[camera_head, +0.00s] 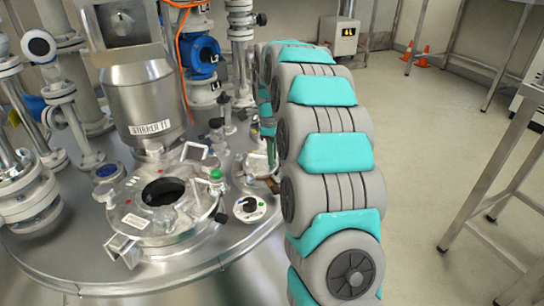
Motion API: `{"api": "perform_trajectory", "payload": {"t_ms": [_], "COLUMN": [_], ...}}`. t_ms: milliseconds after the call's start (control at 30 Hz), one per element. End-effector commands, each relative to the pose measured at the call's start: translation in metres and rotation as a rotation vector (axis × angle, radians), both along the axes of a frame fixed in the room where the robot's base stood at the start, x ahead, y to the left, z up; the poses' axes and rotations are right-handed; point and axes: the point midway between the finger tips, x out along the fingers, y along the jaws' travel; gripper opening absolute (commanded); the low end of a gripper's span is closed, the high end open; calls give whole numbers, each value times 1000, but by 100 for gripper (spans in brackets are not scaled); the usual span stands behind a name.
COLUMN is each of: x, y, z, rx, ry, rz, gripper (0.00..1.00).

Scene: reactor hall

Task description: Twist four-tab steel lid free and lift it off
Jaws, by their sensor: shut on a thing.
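My gripper (269,150) points down over the steel vessel top, just left of my arm's links, which hide much of it. It is shut on a steel piece (254,165) that looks like the four-tab lid. I cannot make out its tabs, or whether it is seated or raised. To the left is a wide round flange (135,220) with square clamps around its rim and a dark round opening (163,191) in its middle.
A black knob on a white disc (249,206) is close in front of the gripper. A steel motor housing (145,100), a blue valve (200,55) and pipes stand behind and left. The floor (420,150) to the right is open, with a steel table frame (490,180) at the edge.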

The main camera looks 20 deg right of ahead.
Motion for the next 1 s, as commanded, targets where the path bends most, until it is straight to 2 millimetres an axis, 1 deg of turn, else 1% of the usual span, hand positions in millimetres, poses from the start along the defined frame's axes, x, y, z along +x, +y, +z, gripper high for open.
{"api": "perform_trajectory", "payload": {"t_ms": [167, 267, 833, 900, 1000], "x": [0, 0, 2, 1, 0], "y": [1, 0, 0, 0, 0], "z": [1, 7, 69, 74, 76], "rx": [1, 1, -2, -1, -1], "ry": [1, -1, -5, -4, -2], "rz": [2, 2, 3, 3, 3], "gripper": [0, 0, 0, 0, 0]}}
